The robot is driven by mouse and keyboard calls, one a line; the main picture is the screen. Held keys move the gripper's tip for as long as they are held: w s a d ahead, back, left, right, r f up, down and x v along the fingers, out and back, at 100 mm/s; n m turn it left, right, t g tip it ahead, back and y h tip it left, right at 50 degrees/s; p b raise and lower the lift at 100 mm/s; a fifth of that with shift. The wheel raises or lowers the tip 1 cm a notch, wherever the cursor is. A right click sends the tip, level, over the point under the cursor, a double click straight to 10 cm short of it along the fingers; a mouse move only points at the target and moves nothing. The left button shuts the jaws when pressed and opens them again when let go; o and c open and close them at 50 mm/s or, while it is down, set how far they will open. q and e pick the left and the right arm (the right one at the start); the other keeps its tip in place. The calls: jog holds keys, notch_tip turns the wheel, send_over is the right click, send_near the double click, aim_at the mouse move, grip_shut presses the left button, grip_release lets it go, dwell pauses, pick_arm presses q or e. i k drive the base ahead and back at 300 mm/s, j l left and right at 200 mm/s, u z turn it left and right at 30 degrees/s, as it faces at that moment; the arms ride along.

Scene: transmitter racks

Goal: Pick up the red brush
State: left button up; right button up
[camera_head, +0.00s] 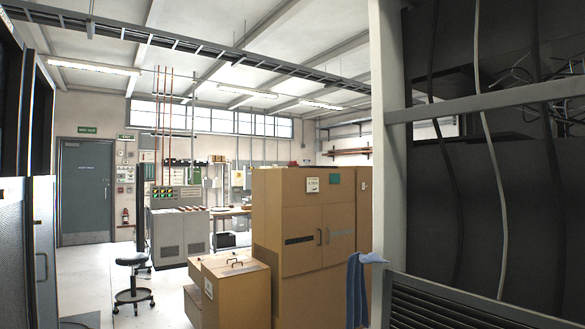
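I cannot make out a red brush anywhere in the head view. Neither of my grippers shows in it. The far workbench (232,211) and the wall shelves are too small and distant to tell what small items lie on them. The tall cabinet hides part of the room behind it.
A tall brown cabinet (306,219) and a lower brown cabinet (243,296) stand ahead. An open rack frame (389,150) with a blue cloth (357,290) is close on the right. A stool (133,283) stands left on clear floor (165,297). A grey door (85,190) is at the back.

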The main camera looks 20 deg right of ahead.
aim_at(292, 163)
jog(key=i+l, duration=0.15)
jog(key=i, duration=0.25)
jog(key=i+l, duration=0.15)
jog(key=i, duration=0.25)
jog(key=i+u, duration=0.1)
jog(key=i, duration=0.6)
jog(key=i+u, duration=0.15)
jog(key=i, duration=0.55)
jog(key=i+l+u, duration=0.1)
jog(key=i, duration=0.6)
jog(key=i+l+u, duration=0.15)
jog(key=i+l, duration=0.4)
jog(key=i+l+u, duration=0.15)
jog(key=i+l, duration=0.35)
jog(key=l, duration=0.2)
